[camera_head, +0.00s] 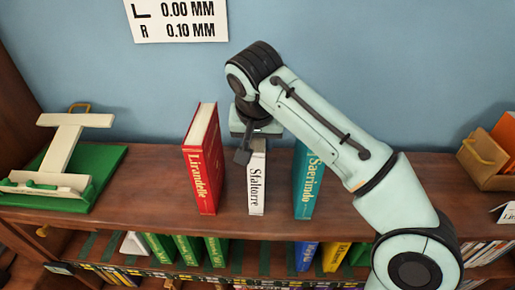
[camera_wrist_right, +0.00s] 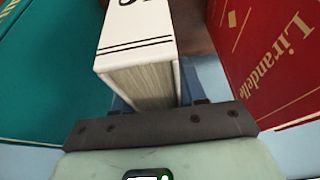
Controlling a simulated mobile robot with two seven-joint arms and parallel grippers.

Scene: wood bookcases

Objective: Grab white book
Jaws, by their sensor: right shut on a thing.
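The white book (camera_head: 256,185) stands upright on the bookcase top, its spine reading "Staltorre". It stands between the red book (camera_head: 203,165) and the teal book (camera_head: 308,182), with gaps on both sides. My right gripper (camera_head: 252,143) reaches down from above and is shut on the top of the white book. In the right wrist view the white book (camera_wrist_right: 145,70) shows its page block and spine at the jaws (camera_wrist_right: 160,110). The fingertips are mostly hidden there. My left gripper is not in view.
In the right wrist view the teal book (camera_wrist_right: 50,70) and red book (camera_wrist_right: 265,55) flank the gripper closely. A green base with a white stand (camera_head: 65,165) is at left. A cardboard box (camera_head: 485,160) is at right.

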